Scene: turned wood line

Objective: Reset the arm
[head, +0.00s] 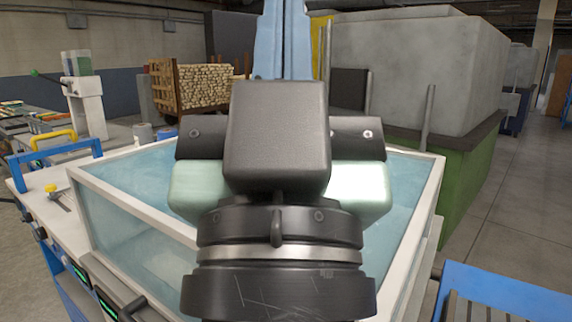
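My arm's end fills the middle of the head view, close to the camera. My gripper (278,150) shows as a black block and dark housing with bolts at both sides, above a black wrist with a silver ring. Its fingertips cannot be made out, so whether it is open or shut does not show. No held object can be seen. It stands in front of a clear-walled tank (130,180) with a white frame and a blue inside, and hides the tank's middle.
A workbench (45,205) with a blue handle and small controls stands at the left. A large grey block on a green base (465,185) stands at the right rear. A blue slatted item (505,295) is at the lower right. Stacked logs (205,87) stand behind. Open floor (525,200) lies at the right.

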